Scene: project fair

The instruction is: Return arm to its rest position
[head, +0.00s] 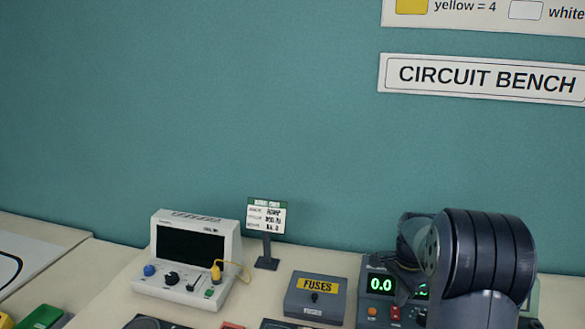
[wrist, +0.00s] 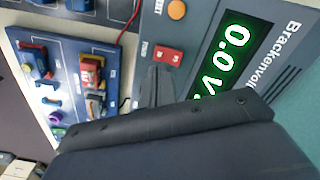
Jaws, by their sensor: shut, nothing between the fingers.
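My gripper (wrist: 155,86) shows in the wrist view with its narrow fingers together and nothing between them. It is over the front panel of a blue-grey power supply (wrist: 196,30), near a red switch (wrist: 168,54). I cannot tell whether the fingertips touch the panel. In the head view my dark arm is at the lower right, in front of the power supply (head: 378,283), and hides part of it. The green display (head: 381,284) reads 0.0. The fingertips are not clear in the head view.
A blue circuit board (wrist: 88,52) with colored parts lies beside the power supply in the wrist view. In the head view a grey FUSES box (head: 300,305), a small sign (head: 266,262) and a white oscilloscope (head: 160,283) stand to the left. The teal wall (head: 200,110) rises behind.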

